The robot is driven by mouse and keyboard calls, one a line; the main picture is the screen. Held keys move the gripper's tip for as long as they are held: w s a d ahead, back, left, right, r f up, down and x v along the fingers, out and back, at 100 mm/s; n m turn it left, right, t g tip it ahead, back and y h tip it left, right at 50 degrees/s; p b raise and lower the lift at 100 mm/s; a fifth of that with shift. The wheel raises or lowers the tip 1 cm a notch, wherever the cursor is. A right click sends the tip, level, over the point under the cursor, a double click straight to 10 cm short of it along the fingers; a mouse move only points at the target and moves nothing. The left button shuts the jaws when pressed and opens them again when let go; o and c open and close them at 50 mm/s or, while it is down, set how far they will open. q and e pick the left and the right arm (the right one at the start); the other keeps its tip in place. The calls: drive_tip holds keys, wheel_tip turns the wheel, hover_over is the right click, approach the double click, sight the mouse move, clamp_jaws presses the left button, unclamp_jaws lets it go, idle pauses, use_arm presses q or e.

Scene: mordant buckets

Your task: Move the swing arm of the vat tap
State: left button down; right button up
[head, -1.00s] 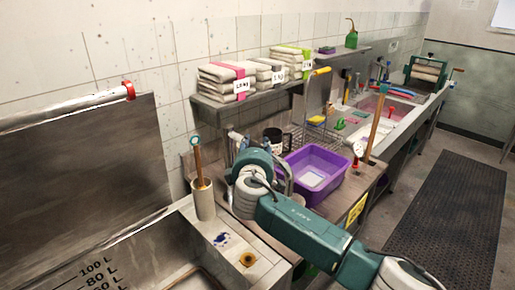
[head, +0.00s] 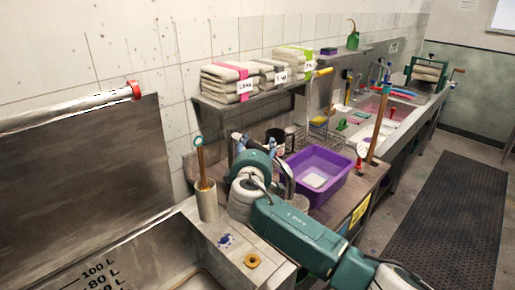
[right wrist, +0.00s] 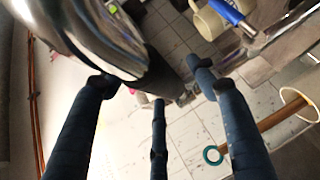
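The steel vat (head: 150,262) with litre marks is at lower left in the head view. My right gripper (head: 256,143) is beyond it, over the counter, its dark blue fingers partly hidden by my own wrist. In the right wrist view the gripper (right wrist: 155,90) has its fingers spread. A large shiny curved metal piece (right wrist: 105,35) reaches in between them from the upper left; I cannot tell whether they touch it or whether it is the tap's swing arm. A blue handle (right wrist: 230,12) beside a metal pipe is at upper right. In the head view the tap is not clearly visible. My left gripper is not in view.
A pale holder (head: 207,203) with a teal-ringed wooden stick (head: 201,164) stands just left of my right wrist. A purple basin (head: 318,172) is close on the right. A shelf (head: 245,112) with folded cloth bundles is above and behind.

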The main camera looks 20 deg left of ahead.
drive_tip(key=shift+s, duration=0.15)
drive_tip(key=v, duration=1.1)
drive_tip(key=shift+s, duration=0.35)
